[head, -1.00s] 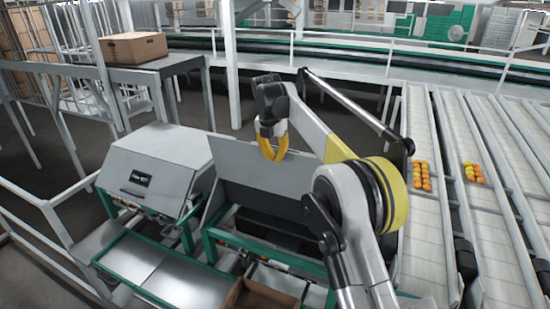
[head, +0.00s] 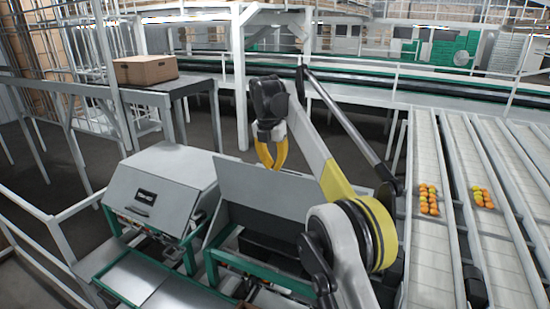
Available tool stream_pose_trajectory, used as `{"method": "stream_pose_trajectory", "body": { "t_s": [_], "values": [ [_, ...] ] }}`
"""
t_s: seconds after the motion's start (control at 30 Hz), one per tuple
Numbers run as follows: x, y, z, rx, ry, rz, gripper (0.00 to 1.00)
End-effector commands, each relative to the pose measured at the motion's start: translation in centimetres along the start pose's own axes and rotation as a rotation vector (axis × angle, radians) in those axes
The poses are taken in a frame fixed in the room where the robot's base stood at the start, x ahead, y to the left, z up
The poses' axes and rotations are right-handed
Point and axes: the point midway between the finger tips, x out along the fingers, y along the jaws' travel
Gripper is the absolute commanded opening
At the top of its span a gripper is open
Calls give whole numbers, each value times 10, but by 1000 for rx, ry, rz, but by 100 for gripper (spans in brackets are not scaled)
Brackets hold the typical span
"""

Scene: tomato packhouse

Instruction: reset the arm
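My gripper (head: 270,155) hangs from the arm's wrist with its yellow fingers pointing down. It is above the raised grey panel of the machine (head: 262,190) in the middle of the head view. The fingertips sit close together, but a gap shows between the fingers higher up. No object shows between them. I cannot tell from this angle whether they are fully shut. My arm rises from the lower right and bends over toward the machine.
A grey metal box machine (head: 160,190) stands at left. A cardboard box (head: 145,69) rests on a grey table (head: 190,84) behind it. White conveyor lanes (head: 442,150) run at right, carrying tomatoes (head: 428,200) in groups. A white post (head: 239,80) stands behind my gripper.

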Motion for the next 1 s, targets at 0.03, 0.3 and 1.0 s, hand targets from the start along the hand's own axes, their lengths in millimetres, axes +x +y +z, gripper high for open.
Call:
{"method": "stream_pose_trajectory", "body": {
  "t_s": [0.03, 0.3, 1.0],
  "values": [
    [-10, 0, 4, 1, 0, 0, 0],
    [-23, -4, 10, 27, -3, 3, 0],
    [23, -211, -90, 1423, -37, 238, 0]
  ]
}}
